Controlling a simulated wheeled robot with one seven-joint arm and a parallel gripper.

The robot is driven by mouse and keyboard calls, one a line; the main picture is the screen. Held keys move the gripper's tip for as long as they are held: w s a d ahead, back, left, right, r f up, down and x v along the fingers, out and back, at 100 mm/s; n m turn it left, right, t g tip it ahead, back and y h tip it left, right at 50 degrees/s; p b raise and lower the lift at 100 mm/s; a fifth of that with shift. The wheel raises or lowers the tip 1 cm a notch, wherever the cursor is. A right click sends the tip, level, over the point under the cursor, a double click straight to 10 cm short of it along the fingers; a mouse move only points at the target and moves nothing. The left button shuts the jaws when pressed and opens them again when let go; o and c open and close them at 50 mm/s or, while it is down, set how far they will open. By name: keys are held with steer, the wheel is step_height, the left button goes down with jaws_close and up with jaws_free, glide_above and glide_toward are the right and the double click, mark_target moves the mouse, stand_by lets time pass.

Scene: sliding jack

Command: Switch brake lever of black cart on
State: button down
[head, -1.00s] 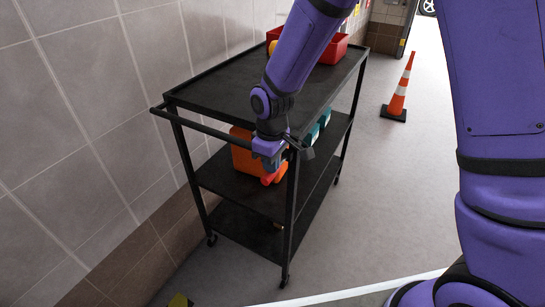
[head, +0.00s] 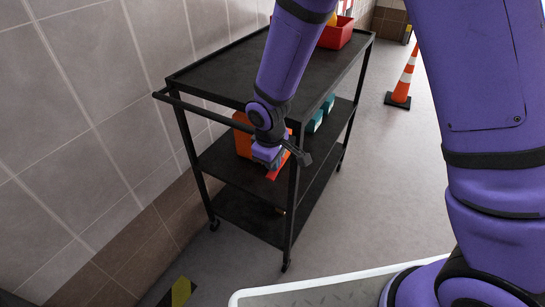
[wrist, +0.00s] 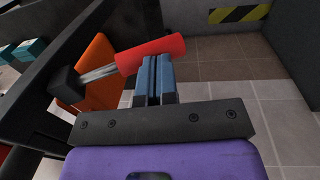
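The black cart (head: 240,80) stands beside the tiled wall, with a push bar at its near end. Its brake lever has a red handle (wrist: 150,52) on a metal shaft, joined to a black pivot block at the left in the wrist view. In the head view the red handle (head: 279,171) shows partly behind my gripper (head: 268,160). In the wrist view my gripper's two blue-grey fingers (wrist: 155,75) are shut together, with their tips at the handle's near side. They do not wrap around it. Whether they touch it I cannot tell.
An orange bin (head: 242,140) and teal bins (head: 315,120) are on the cart's middle shelf. A red bin (head: 337,34) is on top. A traffic cone (head: 403,80) stands at the right. The floor between is clear.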

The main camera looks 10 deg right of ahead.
steer(key=shift+s+f, duration=0.1)
steer(key=shift+f, duration=0.3)
steer(key=shift+s+d+f, duration=0.1)
steer(key=shift+f, duration=0.05)
steer(key=shift+r, duration=0.2)
steer(key=s+a+r, duration=0.2)
steer(key=r, duration=0.4)
steer(key=s+a+r, duration=0.2)
steer(key=r, duration=0.4)
steer(key=shift+s+r, duration=0.25)
steer(key=shift+r, duration=0.15)
